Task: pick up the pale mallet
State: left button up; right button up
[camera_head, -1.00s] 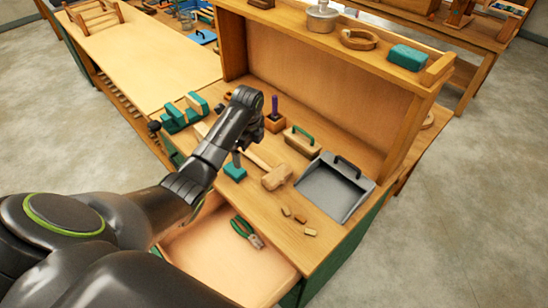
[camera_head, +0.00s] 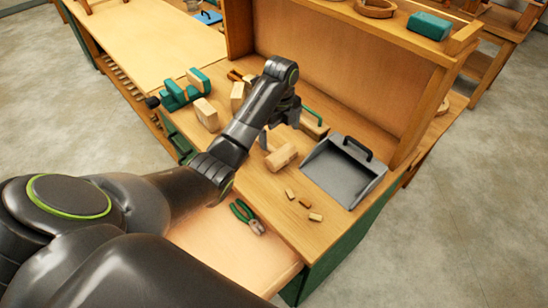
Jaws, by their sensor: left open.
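The pale mallet (camera_head: 281,157) lies on the bench top, with its wooden head showing just below my left gripper. Its handle is hidden behind my arm. My left gripper (camera_head: 281,128) is open, with its two dark fingers pointing down near the mallet head, on its far side in the picture. I see nothing held between the fingers. I cannot tell whether a finger touches the mallet. My right gripper is not in view.
A grey dustpan (camera_head: 343,172) and a green-handled brush (camera_head: 314,124) lie right of the mallet. Small wood bits (camera_head: 304,202) lie in front. A teal vise (camera_head: 180,94) and pale blocks (camera_head: 206,115) stand left.

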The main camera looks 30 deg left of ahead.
aim_at(281, 151)
pick_arm(q)
notch_tip(281, 151, down, 2)
jog(key=shift+s+f, duration=0.1)
jog(key=shift+f+p, duration=0.3)
jog(key=shift+f, duration=0.1)
jog(key=shift+d+f, duration=0.1)
jog(key=shift+f, duration=0.7)
jog(key=shift+f+p, duration=0.8)
jog(key=shift+f, duration=1.6)
jog(key=c, duration=1)
